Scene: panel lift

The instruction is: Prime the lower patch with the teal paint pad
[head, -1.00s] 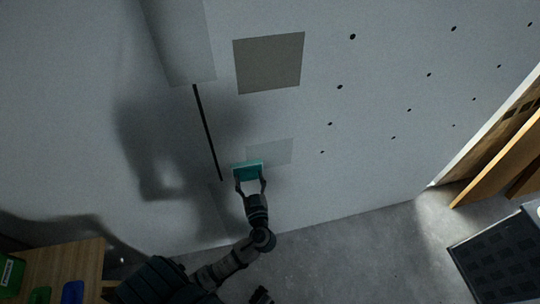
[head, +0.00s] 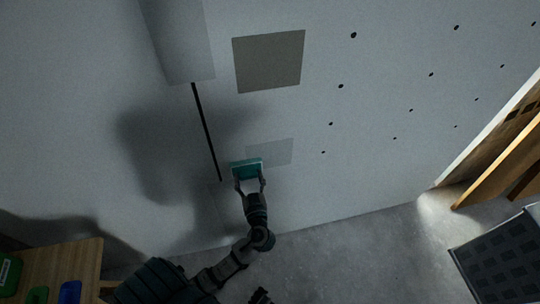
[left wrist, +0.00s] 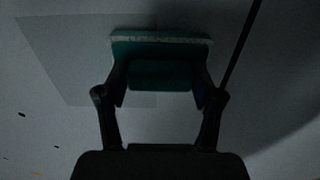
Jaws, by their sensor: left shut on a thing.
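The teal paint pad (head: 247,168) is at the lower left of the lower patch, close to the wall; whether it touches is unclear. My left gripper (head: 249,182) is shut on the pad; in the left wrist view the fingers hold the teal pad (left wrist: 160,50) from both sides. The lower patch (head: 275,152) is a pale grey rectangle, its lower left corner partly covered by the pad. In the left wrist view the patch (left wrist: 75,60) spreads to the left of and behind the pad.
A darker beige patch (head: 269,61) sits higher on the wall. A black slot (head: 206,130) runs down left of the pad, below a pale panel (head: 180,40). Several dark holes dot the wall at right. A wooden table (head: 75,262) stands lower left; a dark grid panel (head: 500,255) lower right.

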